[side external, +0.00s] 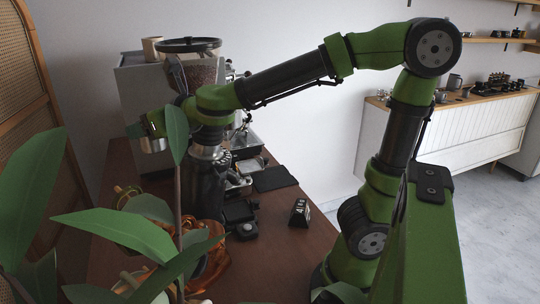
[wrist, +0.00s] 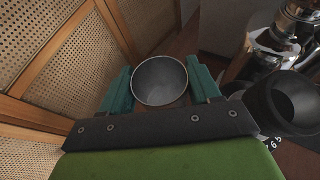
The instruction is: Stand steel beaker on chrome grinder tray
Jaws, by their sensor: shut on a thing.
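The steel beaker (wrist: 160,84) sits between the two teal fingers of my gripper (wrist: 160,76) in the wrist view, its open mouth facing the camera and its inside looking empty. In the side view my gripper (side external: 148,128) is shut on the beaker (side external: 153,145), which is held roughly upright in the air left of the grinder. A chrome machine (wrist: 288,35) stands at the top right of the wrist view. I cannot make out the grinder tray clearly in either view; my arm, the leaves and a dark grinder body (side external: 205,185) cover much of that area.
A bean hopper (side external: 196,70) rises behind my wrist. A black round opening (wrist: 288,102) lies close to the right of my gripper. Leaves (side external: 115,230) fill the left front. A woven screen (wrist: 55,50) stands on the left. The wooden counter (side external: 270,260) has free room at front right.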

